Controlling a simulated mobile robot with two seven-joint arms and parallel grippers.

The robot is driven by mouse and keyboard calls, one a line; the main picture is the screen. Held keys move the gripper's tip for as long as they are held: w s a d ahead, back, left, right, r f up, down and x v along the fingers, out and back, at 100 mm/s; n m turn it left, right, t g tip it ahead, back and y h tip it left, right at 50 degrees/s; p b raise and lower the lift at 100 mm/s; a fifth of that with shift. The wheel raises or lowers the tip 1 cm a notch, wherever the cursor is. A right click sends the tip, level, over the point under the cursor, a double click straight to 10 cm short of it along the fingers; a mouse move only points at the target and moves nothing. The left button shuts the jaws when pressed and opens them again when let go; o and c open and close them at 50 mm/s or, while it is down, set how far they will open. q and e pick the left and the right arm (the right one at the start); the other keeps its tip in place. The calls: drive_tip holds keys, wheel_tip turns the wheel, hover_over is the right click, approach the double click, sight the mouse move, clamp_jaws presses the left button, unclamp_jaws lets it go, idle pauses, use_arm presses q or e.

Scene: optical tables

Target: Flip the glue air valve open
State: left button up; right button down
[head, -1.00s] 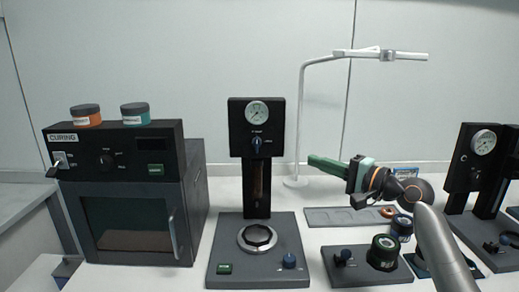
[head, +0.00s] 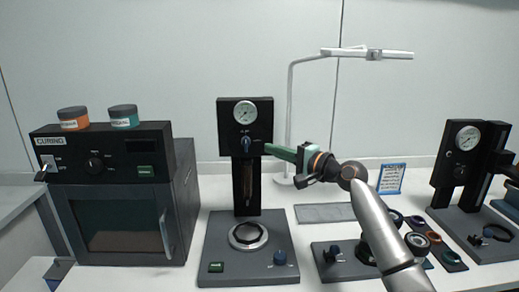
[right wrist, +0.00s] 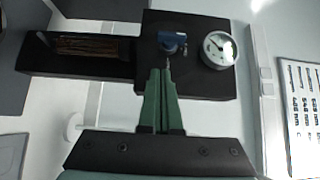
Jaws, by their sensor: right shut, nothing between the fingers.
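The glue station has a black upright panel with a round gauge (head: 245,112) and a blue valve lever (head: 246,145) below it. In the right wrist view the blue valve (right wrist: 172,42) sits beside the gauge (right wrist: 219,49). My right gripper (head: 268,149) has green fingers, pressed together and empty. Their tips are close to the valve, just right of it in the head view. In the right wrist view the fingertips (right wrist: 164,74) overlap the panel near the valve; I cannot tell if they touch it. My left gripper is not in view.
A curing oven (head: 120,205) with two jars on top stands at left. A white lamp stand (head: 291,110) rises behind my right arm. A second gauge station (head: 465,150) stands at right. Several dark round containers lie beneath my right forearm.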

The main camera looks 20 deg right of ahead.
sight(246, 144)
drive_tip(key=a, duration=0.2)
drive_tip(key=w+a, duration=0.1)
drive_tip(key=a, duration=0.1)
drive_tip(key=shift+p, duration=0.4)
drive_tip(key=shift+d+f, duration=0.1)
drive_tip(key=shift+f, duration=0.05)
drive_tip(key=shift+m+b, duration=0.3)
drive_tip(key=shift+b, duration=0.2)
drive_tip(key=shift+f+t+b, duration=0.2)
drive_tip(key=shift+t+b, duration=0.2)
drive_tip(key=shift+b, duration=0.05)
